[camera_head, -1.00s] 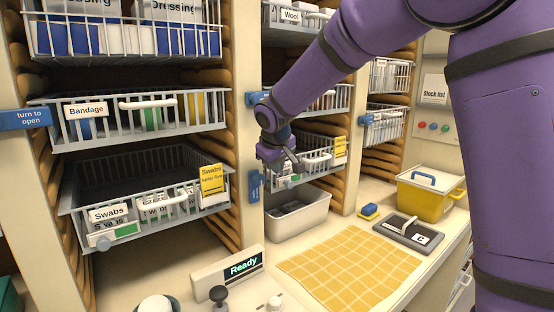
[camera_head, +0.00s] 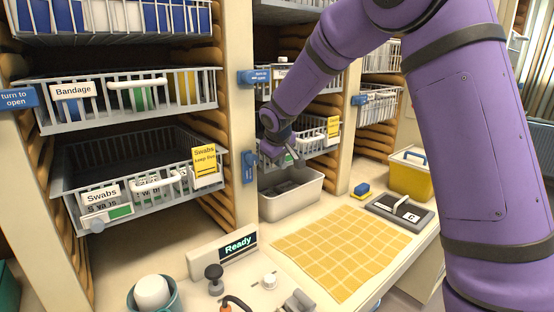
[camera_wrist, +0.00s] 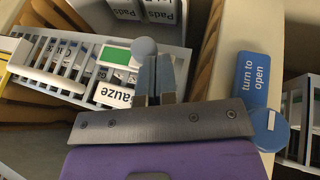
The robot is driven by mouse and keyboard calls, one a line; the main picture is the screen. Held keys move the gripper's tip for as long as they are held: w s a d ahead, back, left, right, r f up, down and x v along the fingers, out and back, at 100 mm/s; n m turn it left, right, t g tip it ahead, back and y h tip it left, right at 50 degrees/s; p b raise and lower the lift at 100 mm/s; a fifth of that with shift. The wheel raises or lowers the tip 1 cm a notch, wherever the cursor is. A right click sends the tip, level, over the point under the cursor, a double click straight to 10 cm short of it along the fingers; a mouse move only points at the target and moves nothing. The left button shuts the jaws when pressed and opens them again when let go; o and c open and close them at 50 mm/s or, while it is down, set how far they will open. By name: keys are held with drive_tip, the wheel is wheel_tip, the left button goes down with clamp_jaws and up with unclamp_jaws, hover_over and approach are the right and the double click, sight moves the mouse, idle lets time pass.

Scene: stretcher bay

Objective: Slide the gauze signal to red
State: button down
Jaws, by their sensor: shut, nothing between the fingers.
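The gauze basket (camera_head: 312,143) hangs in the middle column, with a yellow tag (camera_head: 333,127) on its front. In the wrist view, the basket (camera_wrist: 57,75) shows with its white Gauze label (camera_wrist: 113,94), partly hidden by my gripper. The signal window (camera_wrist: 118,57) beside the label shows green. A round pale knob (camera_wrist: 144,47) sits at the window's end. My gripper (camera_wrist: 156,62) is shut and empty, its tips right beside the knob; I cannot tell whether they touch. In the head view, my gripper (camera_head: 292,155) is at the basket's front and hides the signal.
A blue turn-to-open latch (camera_wrist: 252,78) is on the post close to my gripper. A grey bin (camera_head: 292,200) stands below the basket. The Swabs basket (camera_head: 140,180) is pulled out at left. A yellow checked cloth (camera_head: 340,245) and a Ready display (camera_head: 238,245) are on the counter.

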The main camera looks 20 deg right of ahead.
drive_tip(key=shift+w+d, duration=0.35)
drive_tip(key=shift+d, duration=0.5)
drive_tip(key=shift+w+d, duration=0.35)
drive_tip(key=shift+d, duration=0.55)
drive_tip(key=shift+w+d, duration=0.35)
drive_tip(key=shift+d, duration=0.5)
drive_tip(key=a+v, duration=0.2)
drive_tip(key=v, duration=1.1)
drive_tip(key=shift+s+a+f, duration=0.25)
drive_tip(key=shift+a+f, duration=0.15)
